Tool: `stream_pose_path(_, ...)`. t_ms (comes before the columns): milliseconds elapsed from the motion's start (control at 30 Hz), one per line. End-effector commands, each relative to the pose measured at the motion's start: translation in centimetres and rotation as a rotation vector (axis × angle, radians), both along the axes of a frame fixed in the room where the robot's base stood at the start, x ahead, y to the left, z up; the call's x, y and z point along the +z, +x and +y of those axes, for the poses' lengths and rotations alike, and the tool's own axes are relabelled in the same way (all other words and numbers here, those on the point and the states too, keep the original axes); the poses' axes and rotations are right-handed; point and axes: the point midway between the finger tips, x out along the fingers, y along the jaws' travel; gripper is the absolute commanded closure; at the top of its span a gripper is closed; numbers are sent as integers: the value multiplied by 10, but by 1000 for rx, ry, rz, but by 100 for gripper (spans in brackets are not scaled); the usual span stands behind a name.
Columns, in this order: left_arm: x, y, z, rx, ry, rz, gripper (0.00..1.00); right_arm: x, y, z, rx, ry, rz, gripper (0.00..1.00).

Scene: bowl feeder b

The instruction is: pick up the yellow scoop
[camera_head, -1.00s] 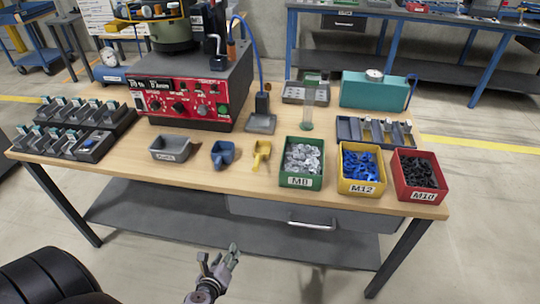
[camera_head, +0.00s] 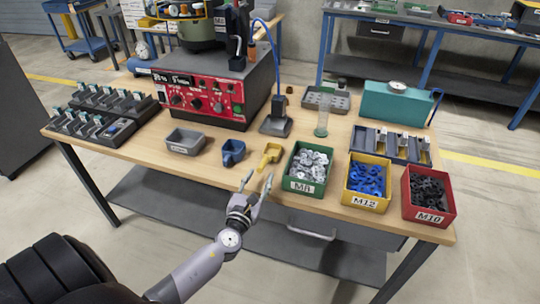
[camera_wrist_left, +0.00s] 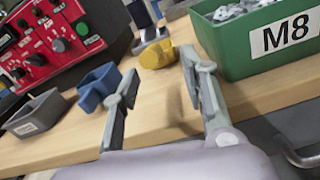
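The yellow scoop (camera_head: 270,155) lies on the wooden table between the blue scoop (camera_head: 232,152) and the green M8 bin (camera_head: 304,183). In the left wrist view the yellow scoop (camera_wrist_left: 158,54) is ahead, beyond the fingertips. My left gripper (camera_head: 257,181) is open and empty, with its fingers apart, in front of the scoop near the table's front edge. It also shows in the left wrist view (camera_wrist_left: 158,80). Nothing is between its fingers. My right gripper is in neither current view.
A grey tray (camera_head: 185,142) sits left of the blue scoop. The yellow M12 bin (camera_head: 366,198) and red M10 bin (camera_head: 430,213) stand right of the green bin. Behind are the red control box (camera_head: 203,95) and a black stand (camera_head: 276,125).

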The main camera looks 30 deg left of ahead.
Motion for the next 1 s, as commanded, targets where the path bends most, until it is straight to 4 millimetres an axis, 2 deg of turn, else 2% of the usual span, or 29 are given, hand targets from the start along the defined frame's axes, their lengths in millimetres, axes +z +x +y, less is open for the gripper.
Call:
stream_pose_path(100, 0, 13, 3, 0, -1, 0, 60, 1, 3, -6, -3, -7, -5, 9)
stream_pose_path(267, 2, 21, 6, -1, -1, 0, 60, 3, 5, -9, -5, -10, -7, 9)
stream_pose_path(433, 11, 45, 17, 0, -1, -1, 60, 9, 6, -9, -5, -10, -8, 9)
stream_pose_path(600, 8, 62, 21, 0, -1, -1, 60, 6, 6, -8, -5, -10, -9, 9)
stream_pose_path(867, 7, 65, 22, -1, -1, 1, 60, 7, 6, -7, -3, -8, -10, 9)
stream_pose_path(1000, 7, 65, 22, -1, -1, 1, 68, 6, 6, -6, -2, -6, -10, 9)
